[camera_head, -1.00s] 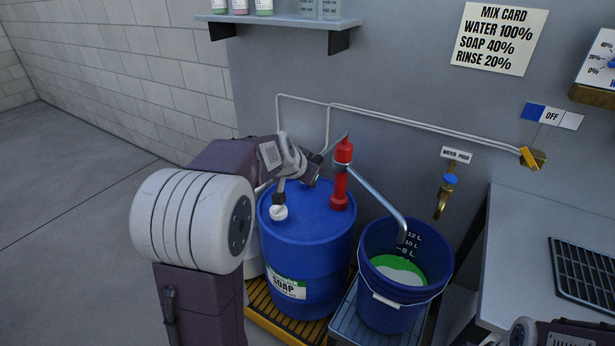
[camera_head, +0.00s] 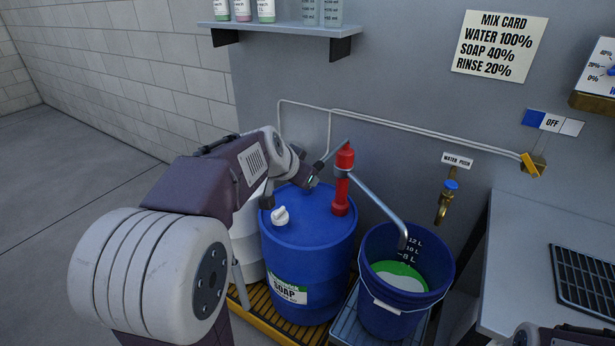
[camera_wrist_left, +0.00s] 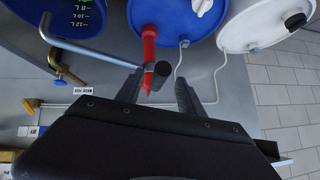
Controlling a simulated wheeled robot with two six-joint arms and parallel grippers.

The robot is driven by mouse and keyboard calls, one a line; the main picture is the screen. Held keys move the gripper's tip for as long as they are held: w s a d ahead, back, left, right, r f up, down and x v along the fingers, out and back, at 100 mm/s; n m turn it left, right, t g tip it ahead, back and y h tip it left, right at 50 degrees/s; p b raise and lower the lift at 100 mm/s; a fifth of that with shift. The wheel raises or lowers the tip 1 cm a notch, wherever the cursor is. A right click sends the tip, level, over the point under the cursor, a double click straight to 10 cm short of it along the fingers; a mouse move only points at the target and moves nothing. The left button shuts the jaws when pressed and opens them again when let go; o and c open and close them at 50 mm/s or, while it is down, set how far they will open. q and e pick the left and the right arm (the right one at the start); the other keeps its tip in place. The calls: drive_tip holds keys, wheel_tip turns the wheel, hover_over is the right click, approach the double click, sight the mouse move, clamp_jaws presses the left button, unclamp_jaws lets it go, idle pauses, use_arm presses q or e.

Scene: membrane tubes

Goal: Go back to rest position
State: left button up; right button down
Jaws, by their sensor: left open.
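My left arm comes in from the left in the head view, and its gripper (camera_head: 318,172) is over the back of the blue soap drum (camera_head: 310,255). In the left wrist view the left gripper (camera_wrist_left: 160,82) is open, its two fingers apart. The red hand pump (camera_head: 343,180) on the drum shows beyond and between the fingers in that view (camera_wrist_left: 149,45); I cannot tell whether a finger touches its handle. A white cap (camera_head: 280,215) sits on the drum's top. My right gripper is not in view; only a bit of my right arm shows at the bottom right.
The pump's spout leads into a blue bucket (camera_head: 376,305) holding green and white liquid. A brass tap (camera_head: 446,203) is on the wall. A grey counter (camera_head: 520,245) is at right, a shelf (camera_head: 285,28) above.

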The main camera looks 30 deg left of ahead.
use_arm(q)
drive_tip(key=shift+v, duration=0.8)
drive_tip(key=s+d+f+m+g+h+p, duration=0.25)
drive_tip(key=s+d+g+p, duration=0.2)
drive_tip(key=d+p, duration=0.55)
drive_tip(key=s+d+f+n+g+y+p, duration=0.1)
drive_tip(key=s+f+n+g, duration=0.2)
drive_tip(key=s+f, duration=0.7)
drive_tip(key=s+n, duration=0.1)
drive_tip(key=s, duration=0.3)
drive_tip(key=shift+n+g, duration=0.35)
